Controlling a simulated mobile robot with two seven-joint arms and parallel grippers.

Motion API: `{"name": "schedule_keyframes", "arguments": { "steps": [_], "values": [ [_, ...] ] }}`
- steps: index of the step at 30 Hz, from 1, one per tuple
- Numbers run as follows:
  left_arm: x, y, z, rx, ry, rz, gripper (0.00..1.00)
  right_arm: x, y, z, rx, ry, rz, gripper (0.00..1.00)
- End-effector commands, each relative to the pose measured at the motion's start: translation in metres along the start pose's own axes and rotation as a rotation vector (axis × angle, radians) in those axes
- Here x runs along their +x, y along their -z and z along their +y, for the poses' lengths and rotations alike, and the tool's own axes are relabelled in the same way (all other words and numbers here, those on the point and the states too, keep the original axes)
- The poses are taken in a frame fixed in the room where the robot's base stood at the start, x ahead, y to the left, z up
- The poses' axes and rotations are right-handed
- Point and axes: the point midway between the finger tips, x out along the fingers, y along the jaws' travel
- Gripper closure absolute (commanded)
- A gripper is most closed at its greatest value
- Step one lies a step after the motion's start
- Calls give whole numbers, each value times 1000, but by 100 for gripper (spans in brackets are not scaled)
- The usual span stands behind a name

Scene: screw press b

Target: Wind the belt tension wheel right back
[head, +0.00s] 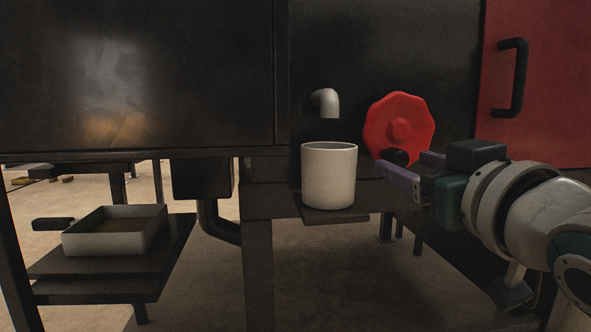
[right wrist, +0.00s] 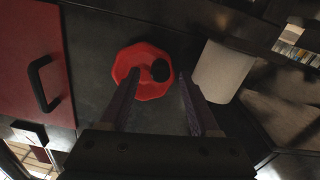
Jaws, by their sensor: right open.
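The belt tension wheel is a red many-sided handwheel (head: 399,122) on the dark machine front, right of centre in the head view. It has a round hub and a black knob (head: 395,157) at its lower edge. My right gripper (head: 400,170) is open and empty, in front of the wheel's lower part, and hides a little below it. In the right wrist view the wheel (right wrist: 135,62) and its black knob (right wrist: 160,70) show beyond the two parted purple fingers (right wrist: 155,95), which appear apart from the knob. My left gripper is not in view.
A white cup (head: 328,175) stands on a small shelf under a grey spout (head: 327,102), close left of the right gripper. A red door with a black handle (head: 512,78) is at the right. A shallow tray (head: 113,241) sits on a low shelf at the left.

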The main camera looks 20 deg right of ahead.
Motion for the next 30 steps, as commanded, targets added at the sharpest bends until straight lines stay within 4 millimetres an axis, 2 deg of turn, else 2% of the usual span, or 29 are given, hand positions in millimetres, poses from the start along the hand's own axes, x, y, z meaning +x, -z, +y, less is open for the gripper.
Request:
{"name": "schedule_keyframes", "arguments": {
  "steps": [3,9,20,30],
  "values": [
    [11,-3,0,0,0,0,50,19,-2,0,-2,-1,3,37],
    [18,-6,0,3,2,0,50,37,-2,0,-1,0,0,37],
    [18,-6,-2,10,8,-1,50,41,-1,0,-1,0,-2,37],
    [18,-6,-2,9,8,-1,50,41,-1,0,0,0,-2,74]
  ]
}}
